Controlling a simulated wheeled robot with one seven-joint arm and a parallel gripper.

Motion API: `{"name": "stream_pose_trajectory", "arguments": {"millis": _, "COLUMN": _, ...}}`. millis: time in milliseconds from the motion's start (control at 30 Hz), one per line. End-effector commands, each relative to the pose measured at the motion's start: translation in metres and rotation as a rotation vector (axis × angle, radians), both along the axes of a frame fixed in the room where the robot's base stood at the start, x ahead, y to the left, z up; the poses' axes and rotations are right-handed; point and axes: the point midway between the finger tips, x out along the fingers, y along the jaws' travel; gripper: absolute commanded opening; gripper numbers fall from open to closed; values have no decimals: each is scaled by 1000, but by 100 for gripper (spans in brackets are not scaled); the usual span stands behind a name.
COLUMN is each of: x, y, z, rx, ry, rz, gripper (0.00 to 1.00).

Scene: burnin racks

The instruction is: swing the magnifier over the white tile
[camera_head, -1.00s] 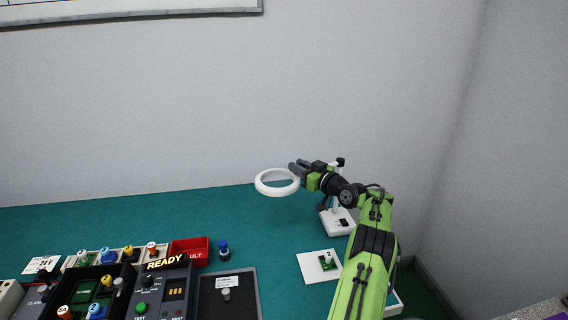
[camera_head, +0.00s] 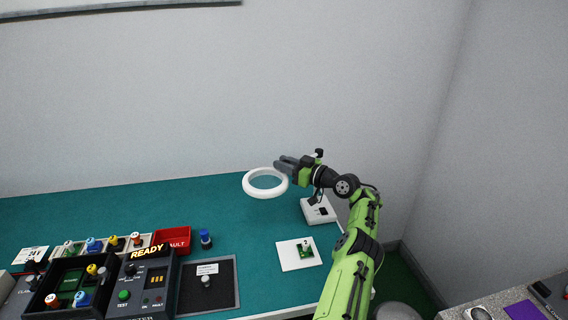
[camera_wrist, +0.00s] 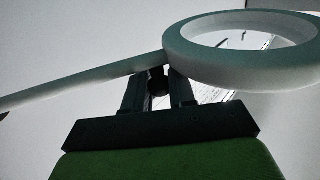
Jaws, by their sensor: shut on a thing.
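The magnifier's white ring (camera_head: 249,189) hangs level above the back of the green bench; it also shows in the wrist view (camera_wrist: 190,62). Its white base (camera_head: 321,214) stands at the right, partly behind my arm. My gripper (camera_head: 281,166) is shut on the magnifier at the ring's edge. In the wrist view my fingers (camera_wrist: 158,88) close around a small dark part beside the ring and its white arm (camera_wrist: 85,88). The white tile (camera_head: 290,262) lies on the bench with a small green board (camera_head: 305,250) on it. In the head view the ring appears behind and left of the tile.
A red bin (camera_head: 172,240), a blue-capped part (camera_head: 205,239), a dark tester reading READY (camera_head: 148,280) and a dark mat (camera_head: 222,293) stand left of the tile. The wall rises behind the bench. Another surface (camera_head: 500,300) is at lower right.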

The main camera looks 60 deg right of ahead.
Motion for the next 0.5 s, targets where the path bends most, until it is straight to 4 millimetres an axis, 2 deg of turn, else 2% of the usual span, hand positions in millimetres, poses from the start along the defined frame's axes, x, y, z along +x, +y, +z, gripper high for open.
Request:
{"name": "stream_pose_trajectory", "arguments": {"millis": 167, "x": 0, "y": 0, "z": -5, "rx": 4, "ry": 11, "rz": 2, "gripper": 0}}
{"name": "stream_pose_trajectory", "arguments": {"millis": 200, "x": 0, "y": 0, "z": -5, "rx": 4, "ry": 11, "rz": 2, "gripper": 28}}
{"name": "stream_pose_trajectory", "arguments": {"millis": 300, "x": 1, "y": 1, "z": -5, "rx": 4, "ry": 11, "rz": 3, "gripper": 43}}
{"name": "stream_pose_trajectory", "arguments": {"millis": 367, "x": 1, "y": 1, "z": -4, "rx": 4, "ry": 10, "rz": 3, "gripper": 49}}
{"name": "stream_pose_trajectory", "arguments": {"millis": 500, "x": 1, "y": 1, "z": -3, "rx": 3, "ry": 7, "rz": 2, "gripper": 49}}
